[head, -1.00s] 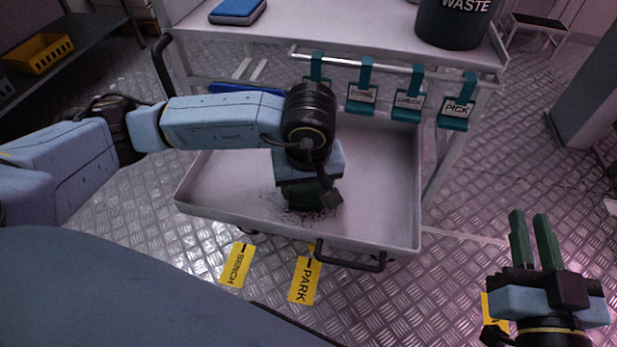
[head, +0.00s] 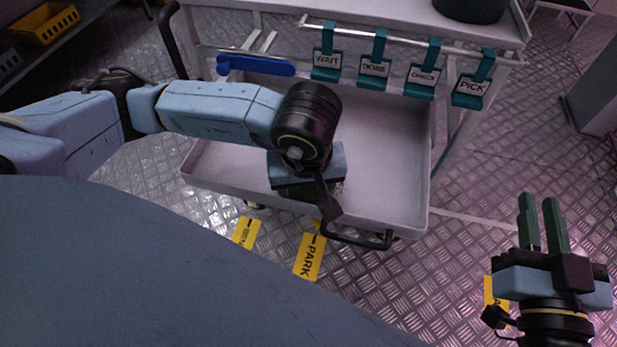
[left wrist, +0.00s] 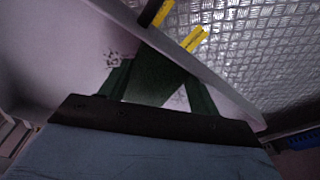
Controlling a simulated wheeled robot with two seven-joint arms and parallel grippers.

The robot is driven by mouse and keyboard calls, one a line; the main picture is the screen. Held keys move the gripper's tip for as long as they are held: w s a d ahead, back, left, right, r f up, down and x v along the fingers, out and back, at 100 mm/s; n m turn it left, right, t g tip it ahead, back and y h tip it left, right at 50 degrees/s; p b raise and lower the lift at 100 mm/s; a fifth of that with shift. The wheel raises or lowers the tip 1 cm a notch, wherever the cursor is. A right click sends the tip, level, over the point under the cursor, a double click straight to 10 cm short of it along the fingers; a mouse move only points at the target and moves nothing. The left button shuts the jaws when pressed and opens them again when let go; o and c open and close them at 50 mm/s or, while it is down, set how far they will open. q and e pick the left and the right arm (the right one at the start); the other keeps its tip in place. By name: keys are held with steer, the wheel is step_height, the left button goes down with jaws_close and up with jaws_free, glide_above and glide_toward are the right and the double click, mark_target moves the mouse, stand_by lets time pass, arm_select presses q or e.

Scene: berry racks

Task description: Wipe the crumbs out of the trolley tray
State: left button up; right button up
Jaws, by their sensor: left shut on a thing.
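The trolley tray (head: 395,165) is a pale, shallow tray with raised walls and a black front handle. My left gripper (head: 305,190) is low over the tray near its front wall, mostly hidden under its own wrist. In the left wrist view its fingers (left wrist: 162,92) are shut on a dark green pad (left wrist: 155,72), close to the tray wall. Dark crumbs (left wrist: 113,60) lie on the tray floor beside the pad, with more between the fingers; a few specks show in the head view (head: 339,187). My right gripper (head: 541,222) is open and empty, right of the trolley.
Teal tags (head: 375,72), one reading PICK, hang from a rail behind the tray. A blue bar-shaped thing (head: 255,66) is at the tray's back left. A dark bin (head: 470,8) stands on the shelf above. Yellow PARK label (head: 309,257) is on the floor in front.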

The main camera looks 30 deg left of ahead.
arm_select(q)
steer(key=shift+s+d+f+b, duration=0.15)
steer(key=shift+s+d, duration=0.1)
steer(key=shift+d, duration=0.4)
steer(key=shift+s+d+f+b, duration=0.15)
steer(key=shift+s+d, duration=0.1)
steer(key=shift+d, duration=0.8)
steer(key=shift+w+a+b, duration=0.1)
steer(key=shift+w+b, duration=0.45)
steer(key=shift+w, duration=0.3)
steer(key=shift+w+a+r, duration=0.15)
steer(key=shift+w+a, duration=0.05)
steer(key=shift+w, duration=0.6)
steer(key=shift+c, duration=0.3)
steer(key=shift+w+a+r, duration=0.1)
steer(key=shift+w+a, duration=0.15)
steer(key=shift+w, duration=0.35)
steer(key=shift+w+a+r, duration=0.1)
steer(key=shift+w+a, duration=0.1)
steer(key=shift+w, duration=0.4)
steer(key=shift+w+a, duration=0.25)
steer(key=shift+w, duration=0.95)
steer(key=shift+w+a+f, duration=0.1)
steer(key=shift+w+a, duration=0.15)
steer(key=shift+w, duration=0.65)
steer(key=shift+w+a, duration=0.2)
steer(key=shift+w, duration=0.7)
steer(key=shift+c, duration=0.2)
